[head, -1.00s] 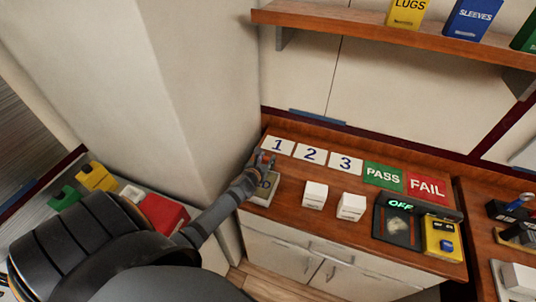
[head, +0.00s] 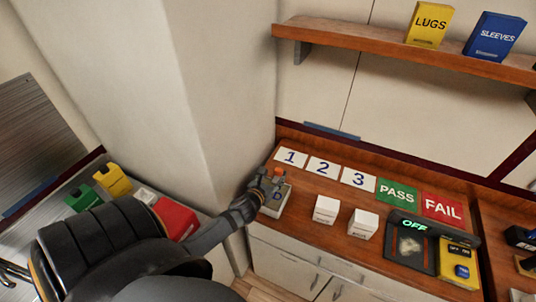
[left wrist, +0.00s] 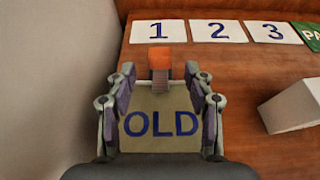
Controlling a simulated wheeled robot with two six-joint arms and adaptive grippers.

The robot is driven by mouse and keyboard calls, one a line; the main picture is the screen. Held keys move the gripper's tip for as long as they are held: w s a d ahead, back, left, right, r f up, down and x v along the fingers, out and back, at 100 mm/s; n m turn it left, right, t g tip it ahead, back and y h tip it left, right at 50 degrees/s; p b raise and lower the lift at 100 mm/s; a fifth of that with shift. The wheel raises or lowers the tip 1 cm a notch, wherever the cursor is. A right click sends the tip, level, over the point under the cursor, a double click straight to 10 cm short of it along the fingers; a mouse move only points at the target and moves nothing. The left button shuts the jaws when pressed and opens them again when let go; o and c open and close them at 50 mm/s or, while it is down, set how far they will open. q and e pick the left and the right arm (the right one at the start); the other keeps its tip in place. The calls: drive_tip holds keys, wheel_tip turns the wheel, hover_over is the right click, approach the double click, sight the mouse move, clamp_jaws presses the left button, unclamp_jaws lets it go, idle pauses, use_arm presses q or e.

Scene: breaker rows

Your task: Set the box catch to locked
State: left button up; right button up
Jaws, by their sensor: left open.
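A box with a pale top marked OLD (left wrist: 160,124) stands at the left end of the wooden counter. It also shows in the head view (head: 276,207), partly hidden by my gripper. An orange catch (left wrist: 160,60) with a ridged brownish strip below it is at the box's far edge. I cannot tell from its look which setting it is in. My left gripper (head: 268,179) is open above the box. In the left wrist view its fingers stand on either side of the OLD label, with the catch just beyond and between the fingertips. My right gripper is not in view.
Cards 1 (head: 291,158), 2 (head: 324,168) and 3 (head: 359,179) lie behind the box. Two white boxes (head: 326,209) stand to its right, then a device reading OFF (head: 414,228). A wall column (head: 235,110) rises close on the left.

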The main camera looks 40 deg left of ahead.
use_arm(q)
drive_tip(key=v, duration=0.5)
drive_tip(key=shift+s+d, duration=0.15)
drive_tip(key=shift+s, duration=0.05)
